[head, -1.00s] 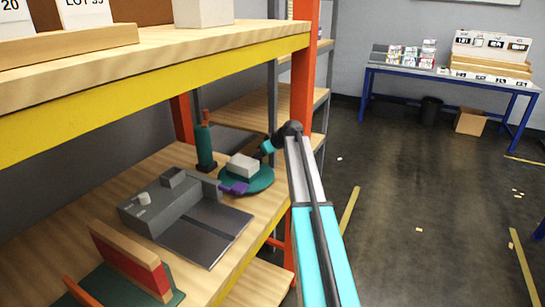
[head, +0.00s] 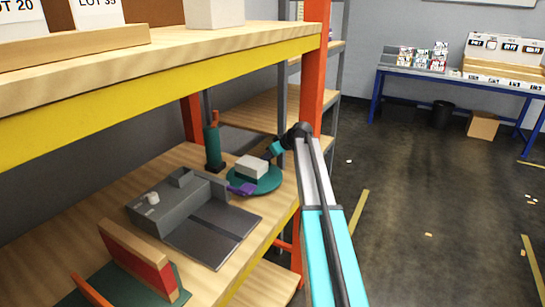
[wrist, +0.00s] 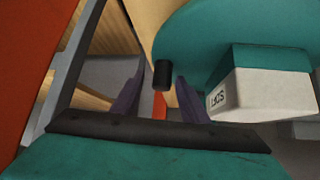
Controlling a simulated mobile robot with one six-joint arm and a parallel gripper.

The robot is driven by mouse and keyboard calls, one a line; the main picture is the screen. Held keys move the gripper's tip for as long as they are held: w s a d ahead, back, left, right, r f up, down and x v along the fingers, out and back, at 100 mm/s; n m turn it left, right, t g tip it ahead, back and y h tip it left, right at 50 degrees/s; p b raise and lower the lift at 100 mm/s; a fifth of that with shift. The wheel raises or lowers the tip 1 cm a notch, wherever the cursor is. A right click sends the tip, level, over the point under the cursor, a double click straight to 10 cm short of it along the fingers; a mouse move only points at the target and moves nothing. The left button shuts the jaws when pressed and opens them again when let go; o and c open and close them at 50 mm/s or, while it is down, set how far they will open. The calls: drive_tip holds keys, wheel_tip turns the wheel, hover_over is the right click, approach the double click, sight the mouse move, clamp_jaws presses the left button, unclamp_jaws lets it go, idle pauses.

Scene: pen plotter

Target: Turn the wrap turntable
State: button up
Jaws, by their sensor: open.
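The wrap turntable (head: 267,185) is a round teal disc on the wooden shelf, with a pale box (head: 251,166) on it. In the wrist view, the disc (wrist: 190,35) fills the upper middle. A short black peg (wrist: 162,75) stands at the disc's edge. My gripper (head: 242,188) has purple fingers and is at the near left edge of the disc. In the wrist view, my open gripper (wrist: 160,88) has a finger on each side of the peg; I cannot tell whether either touches it.
A grey machine (head: 175,202) with a dark flat plate stands left of the turntable. A green bottle-shaped thing (head: 213,148) stands behind. An orange post (head: 314,85) and the upper shelf's yellow beam (head: 150,95) bound the space. Open floor lies at right.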

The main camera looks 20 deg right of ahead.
drive_tip(key=b+v, duration=0.1)
drive_tip(key=v, duration=1.2)
drive_tip(key=shift+s+r, duration=0.25)
drive_tip(key=shift+r, duration=0.05)
drive_tip(key=shift+d, duration=0.1)
